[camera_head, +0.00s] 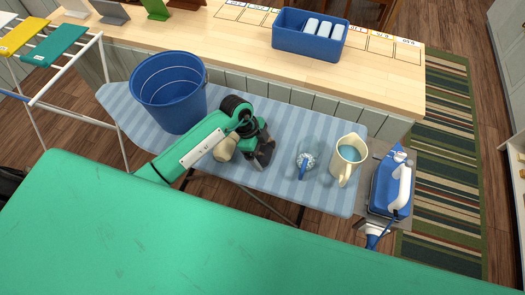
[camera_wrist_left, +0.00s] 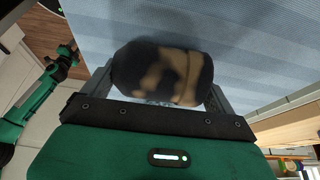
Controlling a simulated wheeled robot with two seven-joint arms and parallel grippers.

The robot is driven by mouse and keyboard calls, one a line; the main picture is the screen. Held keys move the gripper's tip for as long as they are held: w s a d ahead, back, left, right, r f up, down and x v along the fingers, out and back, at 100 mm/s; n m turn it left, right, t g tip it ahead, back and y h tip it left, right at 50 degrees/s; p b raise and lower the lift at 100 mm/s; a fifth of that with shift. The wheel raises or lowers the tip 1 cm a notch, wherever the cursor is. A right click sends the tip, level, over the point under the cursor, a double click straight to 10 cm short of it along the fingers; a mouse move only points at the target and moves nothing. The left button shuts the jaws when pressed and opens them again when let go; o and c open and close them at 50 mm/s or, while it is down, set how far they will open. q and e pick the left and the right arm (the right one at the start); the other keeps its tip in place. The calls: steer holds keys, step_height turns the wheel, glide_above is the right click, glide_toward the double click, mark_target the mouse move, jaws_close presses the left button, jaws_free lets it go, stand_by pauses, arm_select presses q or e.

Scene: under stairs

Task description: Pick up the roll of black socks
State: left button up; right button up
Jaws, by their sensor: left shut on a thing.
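My left gripper (camera_head: 258,143) reaches down over the striped ironing board. In the left wrist view, the left gripper (camera_wrist_left: 162,88) has its fingers on both sides of a dark, rounded roll of black socks (camera_wrist_left: 150,66), shut on it. Tan patches show on the roll's surface. The roll is at or close above the blue cloth; I cannot tell if it touches. In the head view the gripper mostly hides it, with dark shapes below the wrist. A beige rounded bundle (camera_head: 225,149) lies just left of the gripper. My right gripper is not in view.
An iron (camera_head: 391,187) sits at the right end. A wooden counter (camera_head: 225,38) with a blue caddy (camera_head: 309,40) lies behind.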

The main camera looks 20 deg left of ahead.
mark_target(262, 148)
arm_select(q)
steer(key=shift+r, duration=0.1)
steer(key=shift+r, duration=0.25)
step_height(262, 148, up, 19)
steer(key=b, duration=0.4)
steer(key=shift+r+b, duration=0.15)
steer(key=shift+b, duration=0.2)
